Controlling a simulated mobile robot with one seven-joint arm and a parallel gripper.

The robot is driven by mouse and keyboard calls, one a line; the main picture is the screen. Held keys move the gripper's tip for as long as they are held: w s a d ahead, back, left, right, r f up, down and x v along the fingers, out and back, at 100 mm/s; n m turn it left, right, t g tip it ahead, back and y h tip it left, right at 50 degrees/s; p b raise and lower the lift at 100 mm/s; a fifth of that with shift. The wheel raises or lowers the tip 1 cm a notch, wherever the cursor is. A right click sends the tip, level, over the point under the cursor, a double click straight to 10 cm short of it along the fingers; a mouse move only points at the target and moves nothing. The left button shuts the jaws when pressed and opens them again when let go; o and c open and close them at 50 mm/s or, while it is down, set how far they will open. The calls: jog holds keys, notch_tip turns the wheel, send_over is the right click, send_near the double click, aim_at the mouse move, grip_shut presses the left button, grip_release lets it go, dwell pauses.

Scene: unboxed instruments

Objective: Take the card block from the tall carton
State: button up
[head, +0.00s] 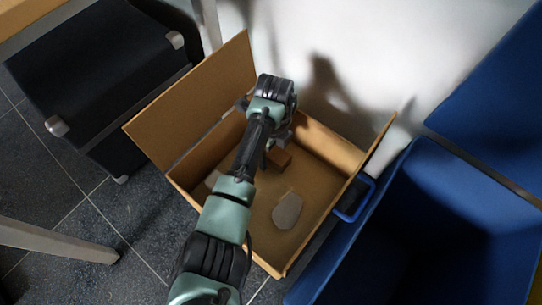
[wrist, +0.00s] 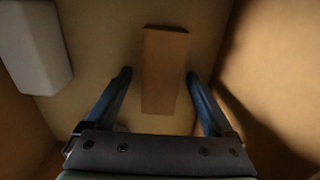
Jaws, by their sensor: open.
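The tall carton (head: 325,211) is an open brown cardboard box with raised flaps, in the middle of the head view. The card block (wrist: 164,70) is a brown oblong on the carton's floor. In the head view the card block (head: 279,160) is partly hidden by my arm. My gripper (wrist: 158,75) is inside the carton, open and empty. In the wrist view its two fingers stand apart to the left and right of the block's near part, with a gap on each side. My gripper (head: 270,152) is mostly hidden in the head view.
A pale grey piece (head: 287,211) lies on the carton's floor; a pale grey block also shows in the wrist view (wrist: 34,45). Carton walls stand close around my gripper. A black case (head: 95,75) stands left, a blue bin (head: 420,215) right, a white wall behind.

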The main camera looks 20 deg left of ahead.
grip_shut()
dwell(0.5)
jog(key=shift+r, duration=0.1)
